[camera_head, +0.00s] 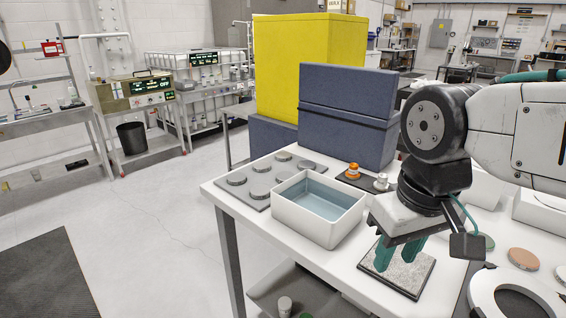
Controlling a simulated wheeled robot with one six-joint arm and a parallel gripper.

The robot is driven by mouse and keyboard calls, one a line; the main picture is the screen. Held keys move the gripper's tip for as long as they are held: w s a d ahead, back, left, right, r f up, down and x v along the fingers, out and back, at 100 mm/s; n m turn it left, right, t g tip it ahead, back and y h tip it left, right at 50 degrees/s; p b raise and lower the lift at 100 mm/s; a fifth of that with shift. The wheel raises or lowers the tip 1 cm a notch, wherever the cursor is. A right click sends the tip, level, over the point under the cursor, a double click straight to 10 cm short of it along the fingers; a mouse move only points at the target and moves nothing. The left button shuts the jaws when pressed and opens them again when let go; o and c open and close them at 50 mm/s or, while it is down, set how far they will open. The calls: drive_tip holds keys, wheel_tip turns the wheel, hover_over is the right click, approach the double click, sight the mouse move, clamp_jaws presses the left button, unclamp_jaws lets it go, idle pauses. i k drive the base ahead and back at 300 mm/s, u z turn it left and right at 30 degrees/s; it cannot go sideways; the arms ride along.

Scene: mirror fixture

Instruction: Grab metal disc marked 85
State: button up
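Several grey metal discs lie on a flat grey tray at the left of the white table, among them a front-left disc (237,179) and a back disc (283,156). No number can be read on any disc, so I cannot tell which is marked 85. At the right edge lie a copper-coloured disc (523,258) and a paler disc cut off by the frame. My gripper (396,262) points down over a speckled grey square plate (400,275), well right of the grey discs. Its two teal fingers stand apart with nothing visible between them.
A white basin of bluish liquid (290,212) stands between the grey discs and my gripper. Behind are an orange-and-white small piece (354,171), a white small piece (381,182), and a tall dark blue block (345,115). A white ring (480,290) lies front right.

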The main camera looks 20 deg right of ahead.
sight(281, 157)
drive_tip(key=u, duration=0.45)
drive_tip(key=k, duration=1.05)
drive_tip(key=u, duration=1.05)
drive_tip(key=i, duration=2.2)
drive_tip(key=z, duration=0.7)
drive_tip(key=i, duration=0.9)
drive_tip(key=z, duration=1.6)
drive_tip(key=i, duration=0.7)
drive_tip(key=z, duration=0.6)
